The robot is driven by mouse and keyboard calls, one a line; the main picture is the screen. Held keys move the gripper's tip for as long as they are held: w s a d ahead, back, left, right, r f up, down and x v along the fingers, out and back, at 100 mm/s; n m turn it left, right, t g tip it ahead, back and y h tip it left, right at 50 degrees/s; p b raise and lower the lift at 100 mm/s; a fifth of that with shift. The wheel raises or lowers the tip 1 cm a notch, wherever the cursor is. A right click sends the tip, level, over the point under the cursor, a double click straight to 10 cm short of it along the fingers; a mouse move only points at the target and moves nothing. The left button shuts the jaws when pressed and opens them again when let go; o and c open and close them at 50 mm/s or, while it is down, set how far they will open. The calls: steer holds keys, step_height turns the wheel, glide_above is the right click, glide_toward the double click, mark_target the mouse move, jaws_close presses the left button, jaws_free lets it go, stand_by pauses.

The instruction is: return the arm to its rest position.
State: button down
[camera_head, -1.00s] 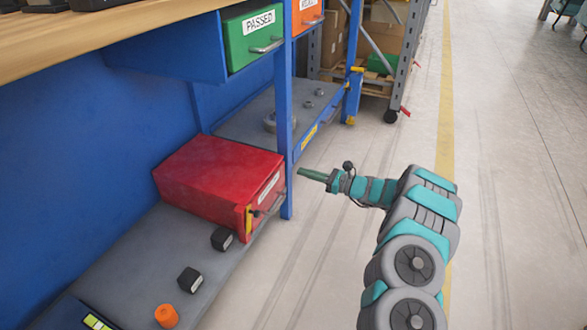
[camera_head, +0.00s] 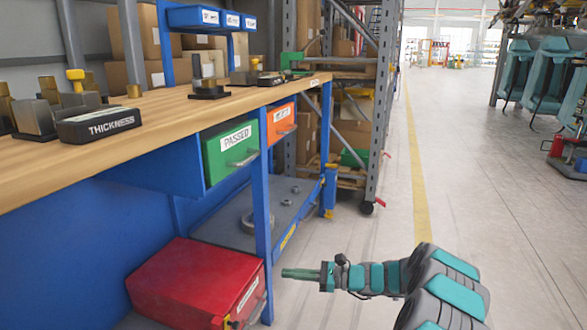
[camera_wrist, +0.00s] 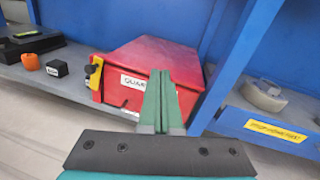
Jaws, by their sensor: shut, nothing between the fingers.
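My gripper (camera_head: 301,274) is shut and empty in the head view, held out level to the left beside the workbench's blue front leg. In the wrist view my gripper (camera_wrist: 162,80) has its two green fingers pressed together, in front of the red box (camera_wrist: 124,70). The red box (camera_head: 192,283) sits on the lower shelf, just left of my gripper in the head view. A gap between the fingertips and the box is hard to judge. The box's lid is down, and my fingers hide part of its label in the wrist view.
The workbench (camera_head: 160,118) fills the left, with a green PASSED drawer (camera_head: 230,151) and an orange drawer (camera_head: 281,124) under its top. The blue leg (camera_head: 262,210) stands close to my gripper. The floor (camera_head: 370,235) is clear to the right. A rack (camera_head: 378,100) stands behind.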

steer(key=s+a+r+n+g+h+p, duration=0.1)
steer(key=s+a+r+n+g, duration=0.25)
steer(key=s+r, duration=0.3)
steer(key=s+a+r+n+g+h+p, duration=0.1)
steer(key=s+a+r+n+g, duration=0.2)
steer(key=s+r, duration=0.4)
steer(key=s+r+n+h+p, duration=0.25)
steer(key=s+n+h, duration=0.2)
steer(key=s, duration=0.75)
steer(key=s+d+r+n+t+h+p, duration=0.2)
steer(key=s+d+n+h+p, duration=0.2)
steer(key=s+d, duration=1.7)
steer(key=s+n+h, duration=0.2)
steer(key=n+h, duration=0.1)
steer(key=h, duration=0.4)
steer(key=shift+d+r+p, duration=0.2)
steer(key=shift+d+p, duration=0.15)
steer(key=shift+d, duration=0.05)
